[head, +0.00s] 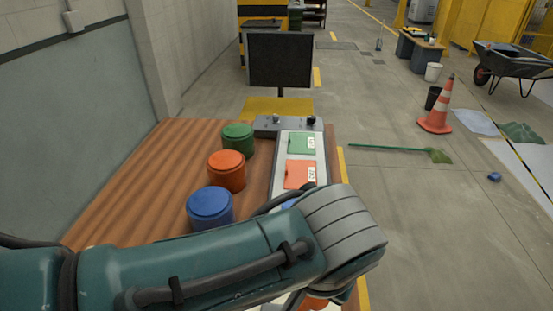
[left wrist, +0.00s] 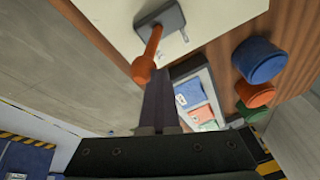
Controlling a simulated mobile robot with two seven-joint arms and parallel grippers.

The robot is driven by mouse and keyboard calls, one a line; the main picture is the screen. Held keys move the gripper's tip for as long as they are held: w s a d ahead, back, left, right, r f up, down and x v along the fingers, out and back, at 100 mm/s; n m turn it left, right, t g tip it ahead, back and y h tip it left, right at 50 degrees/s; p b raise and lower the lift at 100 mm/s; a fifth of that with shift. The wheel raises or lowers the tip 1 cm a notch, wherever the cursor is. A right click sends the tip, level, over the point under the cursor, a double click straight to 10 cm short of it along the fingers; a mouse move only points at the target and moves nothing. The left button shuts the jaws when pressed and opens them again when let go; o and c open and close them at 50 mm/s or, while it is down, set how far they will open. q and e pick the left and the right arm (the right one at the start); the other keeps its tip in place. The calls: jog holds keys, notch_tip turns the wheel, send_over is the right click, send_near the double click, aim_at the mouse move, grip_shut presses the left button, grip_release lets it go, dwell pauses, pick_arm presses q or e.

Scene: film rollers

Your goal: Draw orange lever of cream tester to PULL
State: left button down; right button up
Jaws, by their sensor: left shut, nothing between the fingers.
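The orange lever (left wrist: 147,60) shows in the left wrist view, rising from a dark grey base (left wrist: 160,19) on the cream tester (left wrist: 112,22). Its round knob points toward the camera. My left gripper (left wrist: 158,84) is shut and empty, its fingertips beside the knob; I cannot tell whether they touch it. Small marks lie on the cream face near the base, too small to read. In the head view my left arm hides the gripper and most of the tester; an orange patch (head: 313,303) shows below the wrist. My right gripper is not in view.
A blue (head: 210,207), an orange (head: 226,170) and a green canister (head: 238,139) stand on the wooden table (head: 130,185). Beside them is a grey panel with green (head: 302,143) and orange (head: 300,174) plates. A dark monitor (head: 280,60) stands behind.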

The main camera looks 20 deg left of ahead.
pick_arm(q)
jog(key=shift+d+f, duration=0.15)
jog(key=shift+f, duration=0.05)
dwell(0.3)
jog(key=w+a+p+v, duration=0.1)
jog(key=p+v, duration=0.5)
jog(key=v, duration=0.6)
jog(key=shift+a+r, duration=0.35)
jog(key=shift+w, duration=0.1)
